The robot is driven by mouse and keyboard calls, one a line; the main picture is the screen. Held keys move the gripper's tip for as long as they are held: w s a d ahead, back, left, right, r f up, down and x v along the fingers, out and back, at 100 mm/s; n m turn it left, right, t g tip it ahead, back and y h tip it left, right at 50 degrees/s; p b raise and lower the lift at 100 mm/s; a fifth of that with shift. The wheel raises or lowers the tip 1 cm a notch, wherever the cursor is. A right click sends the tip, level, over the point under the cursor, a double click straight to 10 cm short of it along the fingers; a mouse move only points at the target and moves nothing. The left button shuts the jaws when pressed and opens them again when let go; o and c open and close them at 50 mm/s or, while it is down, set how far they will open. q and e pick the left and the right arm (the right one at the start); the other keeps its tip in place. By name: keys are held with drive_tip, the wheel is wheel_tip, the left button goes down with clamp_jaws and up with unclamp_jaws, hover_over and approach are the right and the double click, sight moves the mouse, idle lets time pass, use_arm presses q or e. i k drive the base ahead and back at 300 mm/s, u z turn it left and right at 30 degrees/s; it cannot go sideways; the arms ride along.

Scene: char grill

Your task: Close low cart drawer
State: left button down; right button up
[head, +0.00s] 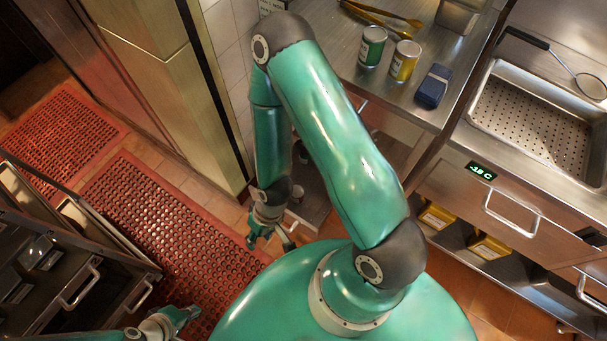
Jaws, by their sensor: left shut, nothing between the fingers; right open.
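A dark metal cart (50,262) stands at the lower left, with bar handles on its drawer fronts. The lower drawer handle (143,294) sits further right than the upper handle (80,287). How far the low drawer is out I cannot tell clearly. My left gripper (190,313) is shut and empty, at the bottom edge, to the right of and below the lower handle, apart from it. My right gripper (270,242) is open and empty, hanging low over the floor at the middle, well right of the cart.
Red perforated mats (165,215) cover the floor beside the cart. A steel counter (405,100) at the top holds a green can (372,47), a yellow can (404,61), a blue box (433,86) and tongs. A steel unit with drawers (505,215) stands at the right.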

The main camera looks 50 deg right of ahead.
sight(309, 218)
drive_tip(key=k, duration=0.95)
drive_tip(key=u, duration=0.25)
drive_tip(key=i, duration=0.9)
drive_tip(key=z, duration=1.8)
